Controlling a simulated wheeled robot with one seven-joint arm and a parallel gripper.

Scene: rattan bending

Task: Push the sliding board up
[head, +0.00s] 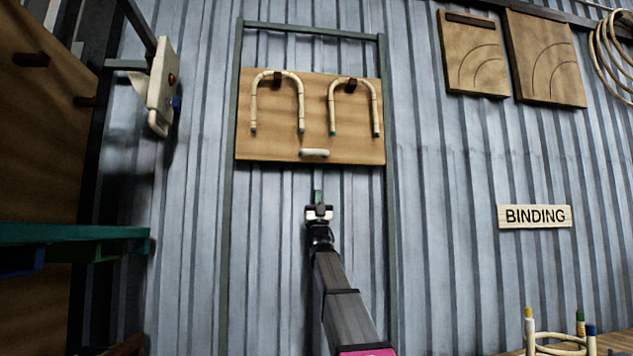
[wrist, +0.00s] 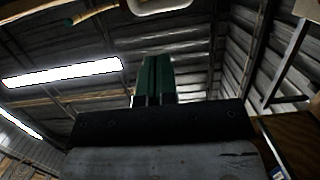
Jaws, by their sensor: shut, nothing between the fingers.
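The sliding board (head: 315,118) is a tan wooden panel between two grey-green vertical rails, high on the corrugated wall. Two bent rattan hoops hang on dark pegs on it, and a pale handle (head: 314,153) sits near its bottom edge. My gripper (head: 318,196) is shut and empty, pointing up, below the handle and the board's lower edge, with a gap between. In the wrist view the green fingers (wrist: 154,78) are together, and a pale rounded piece, probably the handle, shows at the top edge.
The left rail (head: 231,220) and right rail (head: 390,220) flank my arm. A BINDING sign (head: 534,216) and a wooden panel (head: 473,55) are on the right. The wall around my gripper is clear.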

